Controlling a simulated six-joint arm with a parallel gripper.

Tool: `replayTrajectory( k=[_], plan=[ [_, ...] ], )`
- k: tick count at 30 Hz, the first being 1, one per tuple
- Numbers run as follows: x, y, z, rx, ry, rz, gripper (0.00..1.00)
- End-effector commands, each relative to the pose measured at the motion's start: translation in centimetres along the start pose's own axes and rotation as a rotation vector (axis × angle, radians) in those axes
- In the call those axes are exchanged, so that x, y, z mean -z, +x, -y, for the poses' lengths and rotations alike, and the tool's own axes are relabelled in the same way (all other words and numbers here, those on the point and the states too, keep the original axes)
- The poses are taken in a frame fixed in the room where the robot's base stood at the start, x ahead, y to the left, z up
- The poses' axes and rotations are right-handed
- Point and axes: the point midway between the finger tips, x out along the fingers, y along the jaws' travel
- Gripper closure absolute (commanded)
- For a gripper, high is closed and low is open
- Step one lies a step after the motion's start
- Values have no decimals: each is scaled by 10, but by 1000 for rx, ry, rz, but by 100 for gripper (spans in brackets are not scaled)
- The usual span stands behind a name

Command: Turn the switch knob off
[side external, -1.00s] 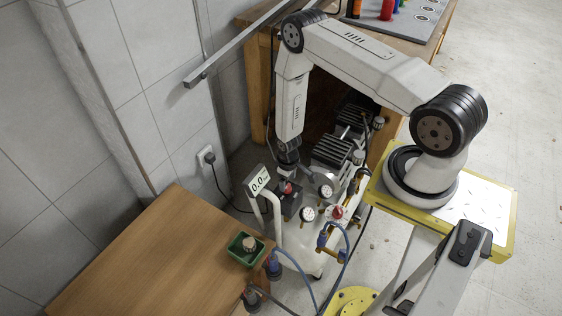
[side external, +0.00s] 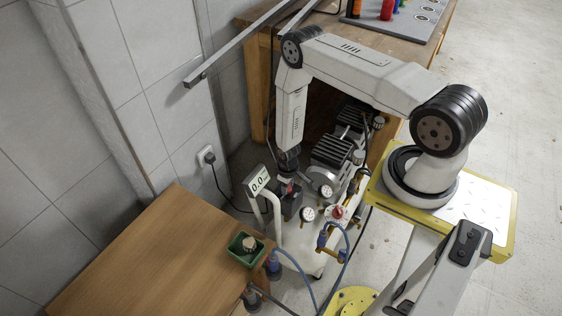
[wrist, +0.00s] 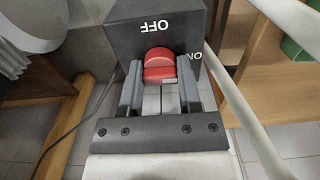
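The switch knob (wrist: 159,65) is red and sits on a dark grey switch box (wrist: 120,35) in the wrist view. OFF is printed above the knob and ON to its right, both upside down. My gripper (wrist: 160,80) reaches the knob, with one dark finger on each side and no clear gap between fingers and knob. In the side view, my gripper (side external: 288,172) points down at the box beside the pump unit, and the knob is mostly hidden. The knob's exact pointing direction is hard to tell.
A display reading 0.0 (side external: 258,180) stands on a white post left of the box. Pressure gauges (side external: 307,214) and blue hose (side external: 293,262) are close on the right. A wooden table (side external: 150,265) with a green tray (side external: 236,252) is at front left.

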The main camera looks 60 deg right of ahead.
Motion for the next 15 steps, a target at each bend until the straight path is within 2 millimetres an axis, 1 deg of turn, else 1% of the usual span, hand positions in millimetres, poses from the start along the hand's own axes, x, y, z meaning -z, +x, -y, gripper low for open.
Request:
replayTrajectory(
  k=[1,2,10,15],
  plan=[
    [0,0,0,0,0,0,97],
    [0,0,0,0,0,0,100],
    [0,0,0,0,-13,0,100],
    [0,0,0,0,-56,0,100]
  ],
)
